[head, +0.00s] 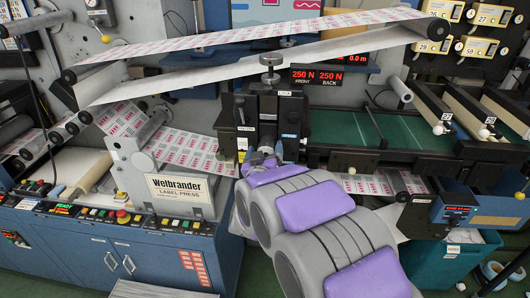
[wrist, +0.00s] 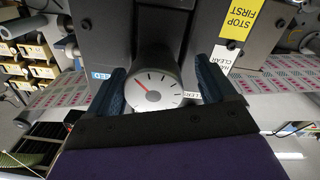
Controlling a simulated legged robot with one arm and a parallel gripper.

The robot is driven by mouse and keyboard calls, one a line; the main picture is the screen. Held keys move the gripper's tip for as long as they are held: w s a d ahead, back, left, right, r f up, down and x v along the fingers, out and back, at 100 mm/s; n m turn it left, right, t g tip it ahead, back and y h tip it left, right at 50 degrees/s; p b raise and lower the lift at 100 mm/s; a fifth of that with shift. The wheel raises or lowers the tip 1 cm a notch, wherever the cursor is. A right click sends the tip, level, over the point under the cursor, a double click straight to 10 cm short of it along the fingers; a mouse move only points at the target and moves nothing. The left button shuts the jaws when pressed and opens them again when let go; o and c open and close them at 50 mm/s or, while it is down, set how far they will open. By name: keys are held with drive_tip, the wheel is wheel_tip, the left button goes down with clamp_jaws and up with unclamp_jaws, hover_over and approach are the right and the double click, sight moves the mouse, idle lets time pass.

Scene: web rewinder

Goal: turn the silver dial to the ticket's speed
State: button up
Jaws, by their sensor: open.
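The silver dial (wrist: 168,86) is in the middle of the wrist view, with a pale face, black tick marks and a red pointer slanting to the upper left. My gripper (wrist: 161,78) is open, with one blue finger on each side of the dial. I cannot tell whether either finger touches it. In the head view my gripper (head: 262,160) is at the front of the dark central machine housing, and the dial is hidden behind it there. I cannot make out a ticket or a speed on one.
A yellow "STOP FIRST" label (wrist: 241,20) appears upside down beside the dial. A silver knob (head: 270,62) stands above the housing, near a red-lettered display (head: 316,77). The label press (head: 165,170) is on the left, and green conveyor belts (head: 345,128) are on the right.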

drive_tip(key=shift+a, duration=0.1)
drive_tip(key=shift+d, duration=0.4)
drive_tip(key=shift+c, duration=0.4)
drive_tip(key=shift+d, duration=0.15)
drive_tip(key=c, duration=0.3)
drive_tip(key=shift+a, duration=0.2)
drive_tip(key=c, duration=0.6)
drive_tip(key=shift+c, duration=0.2)
